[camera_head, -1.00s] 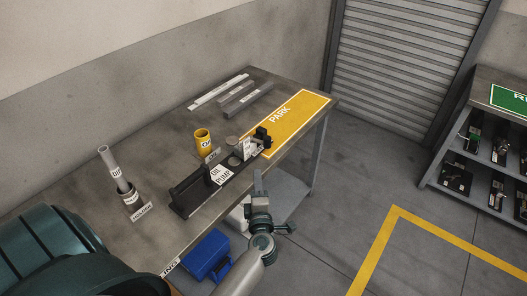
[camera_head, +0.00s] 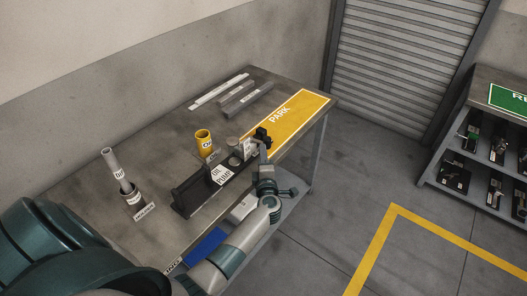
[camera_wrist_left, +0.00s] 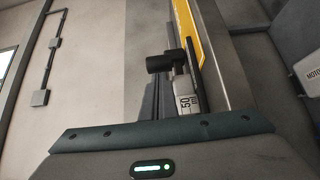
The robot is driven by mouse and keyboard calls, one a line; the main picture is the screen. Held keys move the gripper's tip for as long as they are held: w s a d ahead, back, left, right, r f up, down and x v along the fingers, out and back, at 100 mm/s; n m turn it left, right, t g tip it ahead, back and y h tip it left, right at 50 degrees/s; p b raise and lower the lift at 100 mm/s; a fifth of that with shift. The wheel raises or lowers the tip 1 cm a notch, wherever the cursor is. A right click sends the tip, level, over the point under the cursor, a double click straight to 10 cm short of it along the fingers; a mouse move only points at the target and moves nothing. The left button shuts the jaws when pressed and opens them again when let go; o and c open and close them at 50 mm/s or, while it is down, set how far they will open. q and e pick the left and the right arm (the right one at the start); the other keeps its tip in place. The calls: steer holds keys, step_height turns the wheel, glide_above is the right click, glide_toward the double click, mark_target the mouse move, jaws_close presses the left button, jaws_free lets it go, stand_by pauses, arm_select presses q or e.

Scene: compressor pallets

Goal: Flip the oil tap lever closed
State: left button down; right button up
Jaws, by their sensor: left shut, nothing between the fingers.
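The oil pump unit, a long black base with a white "OIL PUMP" label (camera_head: 220,174), lies along the front edge of the table. At its right end is a small black fitting (camera_head: 262,134), which looks like the tap; its lever cannot be told apart. My left gripper (camera_head: 263,148) is shut and empty, with its tips right by this fitting; whether they touch cannot be told. The left wrist view shows a black cylindrical part (camera_wrist_left: 160,64) ahead, beside a piece marked "50" (camera_wrist_left: 187,101). My right gripper is not in view.
A yellow cup (camera_head: 203,142) stands behind the unit. A grey tube in a holder (camera_head: 133,196) stands at the left. Grey bars (camera_head: 240,98) lie at the back. The yellow PARK area (camera_head: 297,114) is clear. A blue box (camera_head: 205,246) is below the table.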

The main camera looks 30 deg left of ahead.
mark_target(269, 145)
arm_select(q)
steer(key=shift+w, duration=0.1)
steer(key=shift+w, duration=0.1)
stand_by(0.3)
steer(key=shift+w+y, duration=0.1)
steer(key=shift+y, duration=0.2)
steer(key=w+n+g+y+b, duration=0.1)
steer(key=w+d+n+g+y+b, duration=0.1)
steer(key=shift+f+g+b, duration=0.15)
steer(key=shift+g+b, duration=0.15)
steer(key=shift+b, duration=0.05)
steer(key=shift+w+n, duration=0.3)
steer(key=shift+w, duration=0.1)
steer(key=shift+a, duration=0.1)
